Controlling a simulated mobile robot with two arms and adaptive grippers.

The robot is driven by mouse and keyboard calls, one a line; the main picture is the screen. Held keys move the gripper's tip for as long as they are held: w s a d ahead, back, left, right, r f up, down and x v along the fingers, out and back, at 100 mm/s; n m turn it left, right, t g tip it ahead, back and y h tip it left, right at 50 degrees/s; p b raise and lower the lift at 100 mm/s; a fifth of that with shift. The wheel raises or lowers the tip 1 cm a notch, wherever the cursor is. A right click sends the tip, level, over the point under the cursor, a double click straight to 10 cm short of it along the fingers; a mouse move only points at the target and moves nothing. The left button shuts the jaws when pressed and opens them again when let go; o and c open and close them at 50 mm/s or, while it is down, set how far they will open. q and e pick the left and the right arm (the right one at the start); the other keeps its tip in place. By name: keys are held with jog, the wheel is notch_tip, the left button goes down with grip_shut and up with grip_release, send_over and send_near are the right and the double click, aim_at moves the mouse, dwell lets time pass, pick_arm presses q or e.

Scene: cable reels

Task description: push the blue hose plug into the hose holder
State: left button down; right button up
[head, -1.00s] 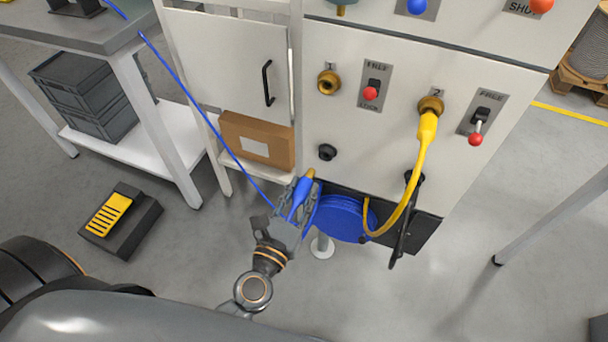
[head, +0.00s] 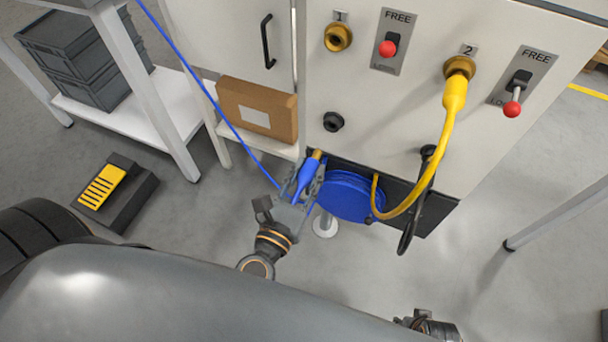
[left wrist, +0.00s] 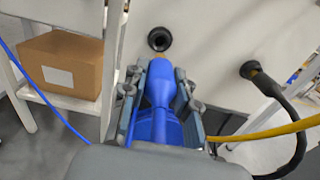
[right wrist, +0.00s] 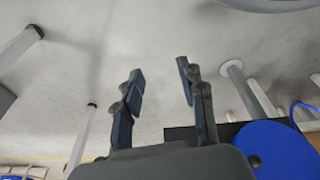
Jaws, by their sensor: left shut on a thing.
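The blue hose plug (head: 309,176) has a brass tip and points up toward the panel. My left gripper (head: 306,180) is shut on it, with a finger on each side; the left wrist view also shows the plug (left wrist: 160,84). The hose holder, a round black socket (head: 333,121), is on the white panel above and slightly right of the plug. In the left wrist view the holder (left wrist: 159,39) is empty and straight ahead of the plug, with a gap between. My right gripper (right wrist: 160,70) is open and empty, low over the floor.
A blue hose reel (head: 349,196) sits below the panel, right of the left gripper. A yellow hose (head: 436,150) hangs from brass port 2, near a black hose (head: 416,205). A cardboard box (head: 257,109) is on the shelf left. The blue hose runs up left.

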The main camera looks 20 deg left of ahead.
aim_at(319, 150)
pick_arm(q)
jog(key=shift+w+r+p, duration=0.15)
jog(key=shift+w+p, duration=0.3)
jog(key=shift+w, duration=0.7)
jog(key=shift+w+p, duration=0.55)
jog(key=shift+w, duration=1)
pick_arm(e)
jog(key=s+f, duration=0.4)
jog(key=f, duration=0.2)
jog(key=shift+d+f+g, duration=0.2)
jog(key=shift+d+g, duration=0.1)
jog(key=shift+s, duration=0.1)
pick_arm(q)
jog(key=shift+w+d, duration=0.1)
jog(key=shift+w, duration=0.1)
jog(key=shift+w, duration=0.4)
pick_arm(e)
jog(key=shift+s+d+f, duration=0.1)
jog(key=shift+s+f, duration=0.35)
pick_arm(q)
jog(key=shift+w, duration=0.25)
pick_arm(e)
jog(key=shift+f, duration=0.1)
pick_arm(q)
jog(key=shift+p, duration=0.3)
pick_arm(e)
jog(key=shift+s, duration=0.1)
